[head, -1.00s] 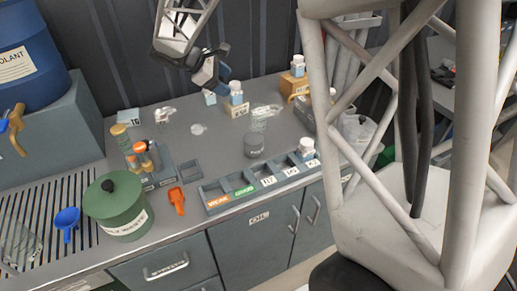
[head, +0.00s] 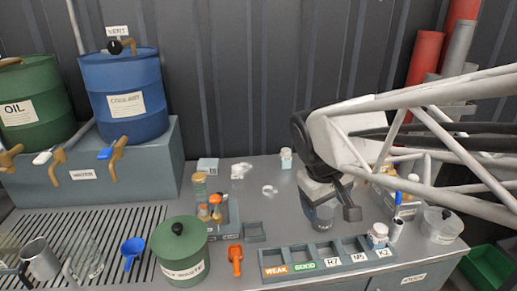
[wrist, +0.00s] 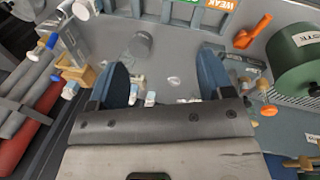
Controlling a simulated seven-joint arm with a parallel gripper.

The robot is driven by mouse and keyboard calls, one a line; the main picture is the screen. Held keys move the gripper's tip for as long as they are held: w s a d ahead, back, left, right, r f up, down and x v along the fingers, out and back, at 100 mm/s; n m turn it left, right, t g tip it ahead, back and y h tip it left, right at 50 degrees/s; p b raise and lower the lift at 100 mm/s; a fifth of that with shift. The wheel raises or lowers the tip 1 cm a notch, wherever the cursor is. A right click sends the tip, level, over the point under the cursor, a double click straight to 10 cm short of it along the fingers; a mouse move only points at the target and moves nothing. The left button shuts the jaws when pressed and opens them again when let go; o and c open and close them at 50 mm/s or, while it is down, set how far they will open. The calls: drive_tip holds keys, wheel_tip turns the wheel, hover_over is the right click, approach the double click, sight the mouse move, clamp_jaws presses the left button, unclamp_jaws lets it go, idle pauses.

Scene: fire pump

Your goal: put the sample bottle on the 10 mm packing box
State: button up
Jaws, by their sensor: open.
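Several small white-capped bottles show, and I cannot tell which is the sample bottle. One bottle (head: 286,158) stands at the back of the bench; another bottle (head: 378,236) is at the right end of the labelled tray. In the wrist view, two bottles (wrist: 150,98) appear near the left finger. A tan box (wrist: 76,74) lies left of the fingers, with a bottle (wrist: 69,91) by it; its label is unreadable, so I cannot confirm the 10 mm packing box. My gripper (head: 333,203) is open and empty above the bench; it also shows in the wrist view (wrist: 165,80). My arm hides part of the back right.
The labelled tray (head: 300,265) runs along the front. A green waste pot (head: 181,250), an orange scoop (head: 235,259) and a lidded tub (head: 441,226) stand around.

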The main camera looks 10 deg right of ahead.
drive_tip(key=s+a+f+m+t+y, duration=0.1)
drive_tip(key=s+a+m+y, duration=0.1)
drive_tip(key=s, duration=0.6)
drive_tip(key=shift+s+a+f+m+t, duration=0.2)
drive_tip(key=shift+f+m+t, duration=0.1)
drive_tip(key=shift+m, duration=0.3)
